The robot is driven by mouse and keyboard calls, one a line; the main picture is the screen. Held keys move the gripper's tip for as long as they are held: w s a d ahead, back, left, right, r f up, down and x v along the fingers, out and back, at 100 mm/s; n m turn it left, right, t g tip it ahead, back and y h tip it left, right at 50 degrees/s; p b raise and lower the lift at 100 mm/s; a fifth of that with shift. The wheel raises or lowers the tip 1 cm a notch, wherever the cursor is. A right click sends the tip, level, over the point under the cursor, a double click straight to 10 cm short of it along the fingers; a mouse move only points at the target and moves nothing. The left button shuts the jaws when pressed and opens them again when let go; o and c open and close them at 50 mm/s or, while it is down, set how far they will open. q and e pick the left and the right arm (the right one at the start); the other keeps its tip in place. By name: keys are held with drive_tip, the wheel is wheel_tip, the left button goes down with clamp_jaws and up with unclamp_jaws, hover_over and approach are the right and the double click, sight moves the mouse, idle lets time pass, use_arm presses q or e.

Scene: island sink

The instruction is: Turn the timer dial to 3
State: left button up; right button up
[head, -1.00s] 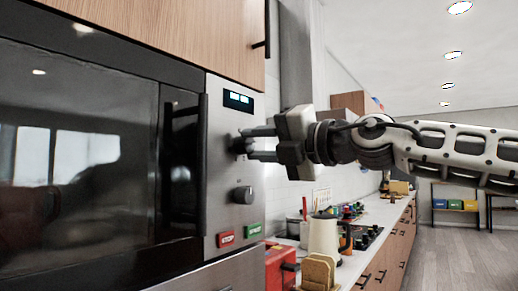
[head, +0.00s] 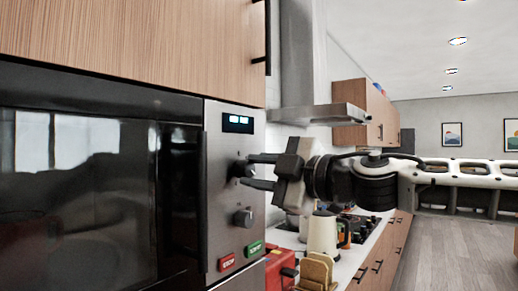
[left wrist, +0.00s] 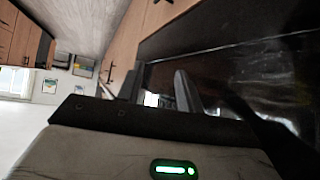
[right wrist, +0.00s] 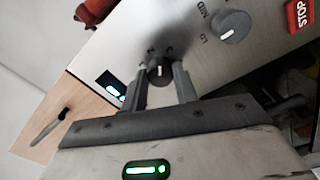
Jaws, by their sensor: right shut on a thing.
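The dark upper dial (head: 240,170) sits on the steel control panel of the microwave, below its lit blue display (head: 238,122). My right gripper (head: 252,175) reaches it from the right and is shut on it. In the right wrist view the dial (right wrist: 159,71) sits between the two fingertips (right wrist: 160,84), with a light pointer mark on its face.
A red STOP button (head: 227,262) and a green button (head: 254,248) sit under the dials. The microwave's vertical handle (head: 203,195) is left of the panel. A cream kettle (head: 322,235), bread slices (head: 317,270) and a red toaster (head: 280,268) stand on the counter.

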drive_tip(key=shift+m+p, duration=0.85)
drive_tip(key=shift+m, duration=1.25)
drive_tip(key=o, duration=1)
drive_tip(key=shift+d, duration=0.1)
drive_tip(key=v, duration=1.6)
